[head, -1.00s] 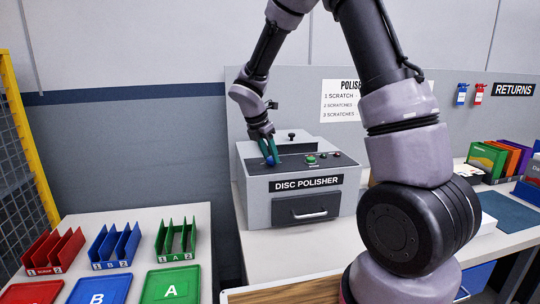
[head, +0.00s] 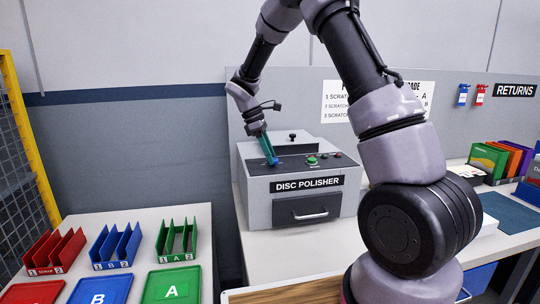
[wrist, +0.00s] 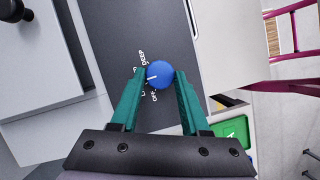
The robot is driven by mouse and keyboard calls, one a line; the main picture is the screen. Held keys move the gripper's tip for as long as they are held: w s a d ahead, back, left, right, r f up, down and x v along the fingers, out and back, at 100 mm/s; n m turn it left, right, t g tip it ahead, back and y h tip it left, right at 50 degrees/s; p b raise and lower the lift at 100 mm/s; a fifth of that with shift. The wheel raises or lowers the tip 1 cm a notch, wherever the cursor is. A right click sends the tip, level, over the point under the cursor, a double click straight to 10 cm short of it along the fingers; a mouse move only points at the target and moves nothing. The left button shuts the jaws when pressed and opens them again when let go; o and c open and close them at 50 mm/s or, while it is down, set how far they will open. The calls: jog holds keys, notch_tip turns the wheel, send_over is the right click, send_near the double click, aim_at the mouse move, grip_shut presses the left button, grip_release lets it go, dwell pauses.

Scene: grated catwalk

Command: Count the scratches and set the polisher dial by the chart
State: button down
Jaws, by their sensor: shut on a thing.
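The disc polisher (head: 262,211) is a grey box on the bench with a dark sloped control panel and a drawer with a white handle. Its blue dial (wrist: 159,75) has a white pointer mark; lettering around it includes OFF and DEEP, the rest partly hidden. My gripper (wrist: 160,78) has teal fingers shut on the blue dial, one on each side. In the head view my gripper (head: 272,160) reaches down onto the panel's left side. The wall chart (head: 345,104) is partly hidden by my arm; lines for 1, 2 and 3 scratches show. No disc is visible.
A green button (head: 311,160) and small knobs sit right of the dial. Red, blue and green racks (head: 118,249) with matching trays stand on the left table. A RETURNS sign (head: 514,90) and coloured cases (head: 490,158) are at the right.

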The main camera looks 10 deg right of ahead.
jog(key=shift+w+m+g+y, duration=0.1)
jog(key=shift+m+g+y, duration=0.25)
jog(key=shift+m, duration=0.75)
jog(key=shift+w+m+g+y, duration=0.1)
jog(key=shift+m+g+y, duration=0.2)
jog(key=shift+m, duration=0.8)
jog(key=shift+c, duration=1.9)
grip_release()
jog(key=v, duration=1)
jog(key=shift+w+r, duration=0.15)
jog(key=shift+r, duration=0.2)
jog(key=shift+a, duration=0.15)
